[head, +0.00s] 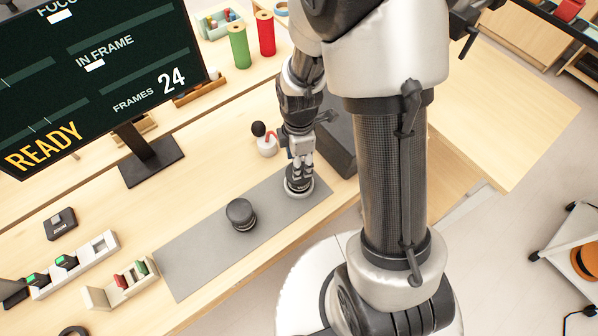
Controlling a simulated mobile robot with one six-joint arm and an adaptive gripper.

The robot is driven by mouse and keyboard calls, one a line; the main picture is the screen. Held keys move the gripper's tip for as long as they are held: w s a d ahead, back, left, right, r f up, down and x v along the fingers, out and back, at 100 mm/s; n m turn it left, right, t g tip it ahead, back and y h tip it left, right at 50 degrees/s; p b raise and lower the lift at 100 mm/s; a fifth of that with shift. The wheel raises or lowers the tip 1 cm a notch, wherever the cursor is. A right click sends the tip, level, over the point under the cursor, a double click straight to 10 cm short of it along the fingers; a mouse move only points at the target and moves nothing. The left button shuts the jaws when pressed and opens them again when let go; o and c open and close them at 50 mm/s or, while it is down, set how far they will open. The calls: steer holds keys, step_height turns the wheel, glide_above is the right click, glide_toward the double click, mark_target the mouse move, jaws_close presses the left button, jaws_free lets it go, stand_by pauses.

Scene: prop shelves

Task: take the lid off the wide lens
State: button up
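Two dark, short, round lenses stand on a grey mat (195,258) on the table. One lens (241,214) stands alone near the middle of the mat, with a dark flat top. The other lens (299,188) stands at the mat's right end, with a pale ring near its base. I cannot tell from their looks which one is the wide lens. My gripper (300,178) points down directly over the right-end lens, at or touching its top. The fingers are small here and partly cover the lens top, so their grip on a lid is unclear.
A monitor (100,70) stands behind the mat. A dark box (338,140) and a small white holder with a black ball (265,143) are close to my gripper. Small racks (120,285) stand at the left. The mat's left part is clear.

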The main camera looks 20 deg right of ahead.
step_height(320, 180, down, 3)
steer(key=shift+f+b, duration=0.1)
steer(key=shift+b, duration=0.25)
steer(key=c, duration=0.9)
steer(key=shift+r, duration=0.25)
